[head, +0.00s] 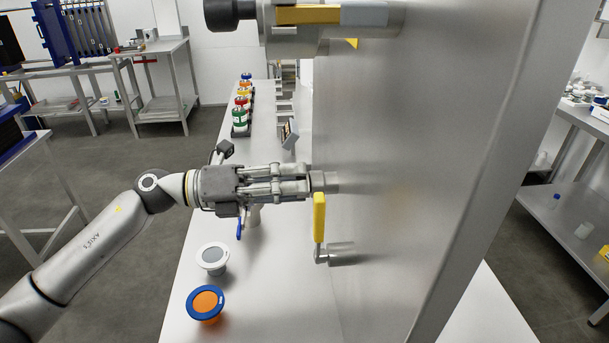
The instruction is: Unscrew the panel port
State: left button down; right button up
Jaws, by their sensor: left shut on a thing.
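A large brushed-metal panel (400,150) stands upright on the white bench. A short metal port (327,181) sticks out from its left face. My left gripper (308,182) reaches in from the left, level with the port, and is shut on its outer end. The fingers cover part of the port. A yellow-handled valve (319,217) hangs just below the gripper, with a metal pipe stub (341,254) beneath it. My right gripper is not in view.
A blue-rimmed orange cup (206,303) and a white-rimmed grey cup (212,258) stand on the bench below my arm. Several coloured jars (240,115) stand farther back. A fitting with a yellow bar (308,14) juts from the panel above. Shelving (580,200) is at right.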

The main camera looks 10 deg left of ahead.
pick_arm(q)
jog(key=n+p, duration=0.4)
jog(key=shift+r, duration=0.35)
